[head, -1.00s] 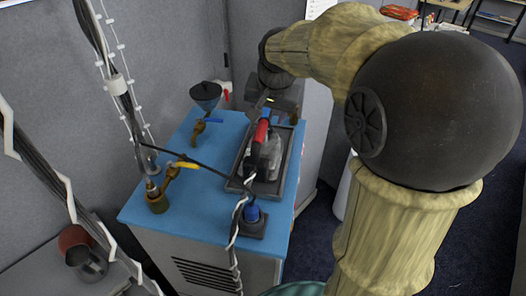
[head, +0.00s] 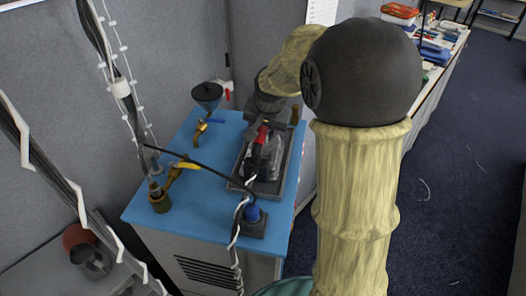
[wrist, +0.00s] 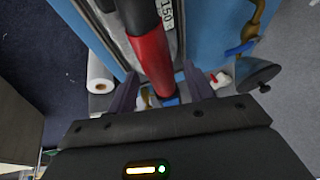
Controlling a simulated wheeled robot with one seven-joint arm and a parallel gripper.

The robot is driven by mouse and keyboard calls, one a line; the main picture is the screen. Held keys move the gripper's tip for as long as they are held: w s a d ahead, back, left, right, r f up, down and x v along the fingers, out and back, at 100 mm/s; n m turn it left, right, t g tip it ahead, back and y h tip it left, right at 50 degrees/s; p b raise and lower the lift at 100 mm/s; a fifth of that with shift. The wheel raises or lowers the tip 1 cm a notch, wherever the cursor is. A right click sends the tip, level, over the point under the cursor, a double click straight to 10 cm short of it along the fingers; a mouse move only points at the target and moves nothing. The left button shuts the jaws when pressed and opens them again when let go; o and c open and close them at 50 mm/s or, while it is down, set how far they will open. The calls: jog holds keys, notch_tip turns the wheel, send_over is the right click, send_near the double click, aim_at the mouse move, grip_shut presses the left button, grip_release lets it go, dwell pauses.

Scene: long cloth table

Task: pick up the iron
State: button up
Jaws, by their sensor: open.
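The iron (head: 270,157) has a red and black handle and a greyish body. It sits in a dark tray (head: 243,178) on the blue top of a cabinet. My gripper (head: 263,125) is over the handle's far end in the head view, which partly hides it. In the wrist view the red handle (wrist: 150,48) runs between the two open fingers of my gripper (wrist: 158,82). I cannot tell whether either finger touches it.
A black cable crosses the top to a twisted white cord in front. Grey partitions stand behind and left.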

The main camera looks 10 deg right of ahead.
jog(key=x, duration=0.3)
jog(key=shift+w+f+p, duration=0.25)
jog(key=shift+w+p, duration=0.15)
jog(key=shift+s+a, duration=0.1)
jog(key=shift+s, duration=0.1)
jog(key=shift+d, duration=0.2)
jog(key=shift+a, duration=0.15)
jog(key=c, duration=1.1)
jog(key=shift+r, duration=0.2)
grip_shut()
jog(key=shift+w+r, duration=0.2)
jog(key=shift+r, duration=0.2)
notch_tip(320, 180, up, 17)
jog(key=b, duration=0.1)
